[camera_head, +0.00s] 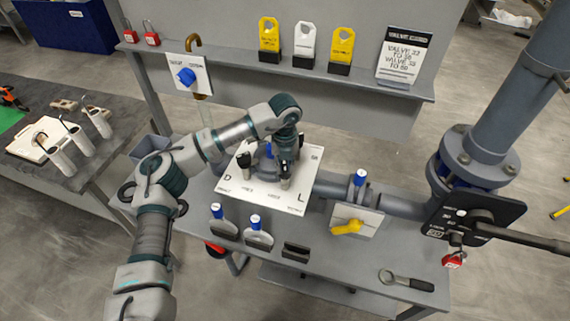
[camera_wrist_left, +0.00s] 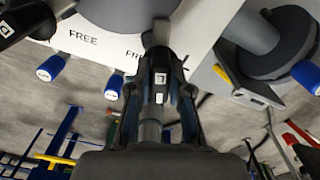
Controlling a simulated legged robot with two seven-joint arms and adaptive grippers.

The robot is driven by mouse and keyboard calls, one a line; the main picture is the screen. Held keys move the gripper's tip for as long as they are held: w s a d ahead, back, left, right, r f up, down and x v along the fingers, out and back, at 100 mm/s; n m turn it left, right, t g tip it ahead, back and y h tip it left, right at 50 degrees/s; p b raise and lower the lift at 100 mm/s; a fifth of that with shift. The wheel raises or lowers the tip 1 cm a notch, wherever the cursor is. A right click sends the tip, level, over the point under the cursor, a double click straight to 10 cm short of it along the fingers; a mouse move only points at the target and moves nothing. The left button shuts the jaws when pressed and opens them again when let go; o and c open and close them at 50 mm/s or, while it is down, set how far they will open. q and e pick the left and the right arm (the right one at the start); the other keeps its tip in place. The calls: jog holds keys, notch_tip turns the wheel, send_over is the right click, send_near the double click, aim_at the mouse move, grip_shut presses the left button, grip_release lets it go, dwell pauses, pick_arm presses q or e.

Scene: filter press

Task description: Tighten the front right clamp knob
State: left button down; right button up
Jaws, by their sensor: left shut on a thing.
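A white labelled plate (camera_head: 240,197) with the letters D and L lies on the grey bench, with the filter press fittings standing on it. My left gripper (camera_head: 286,174) reaches down over the plate's front right part, near the L. It is shut on the front right clamp knob, whose grey body (camera_head: 285,184) shows just below the fingers. In the left wrist view my left gripper (camera_wrist_left: 160,68) closes around the knob, mostly hidden by the fingers. A black clamp knob (camera_head: 244,160) stands at the plate's left. My right gripper is not in view.
Blue-capped holders (camera_head: 217,222) stand along the bench's front edge. A yellow-handled valve (camera_head: 347,227) and a large flanged pipe (camera_head: 477,155) are to the right. A wrench (camera_head: 407,281) lies front right. A shelf (camera_head: 220,60) with tags runs behind.

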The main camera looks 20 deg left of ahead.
aim_at(285, 164)
pick_arm(q)
jog(key=shift+f+n+p, duration=0.1)
jog(key=shift+n+p, duration=0.3)
jog(key=shift+n, duration=2)
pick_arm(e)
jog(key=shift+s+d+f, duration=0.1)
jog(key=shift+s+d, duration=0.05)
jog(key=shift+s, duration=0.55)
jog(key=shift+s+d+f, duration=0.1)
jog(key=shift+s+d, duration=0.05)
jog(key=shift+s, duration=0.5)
pick_arm(q)
jog(key=c, duration=1.1)
grip_release()
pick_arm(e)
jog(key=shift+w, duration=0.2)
pick_arm(q)
notch_tip(285, 164, up, 12)
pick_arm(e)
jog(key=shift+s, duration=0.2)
pick_arm(q)
jog(key=shift+f, duration=0.1)
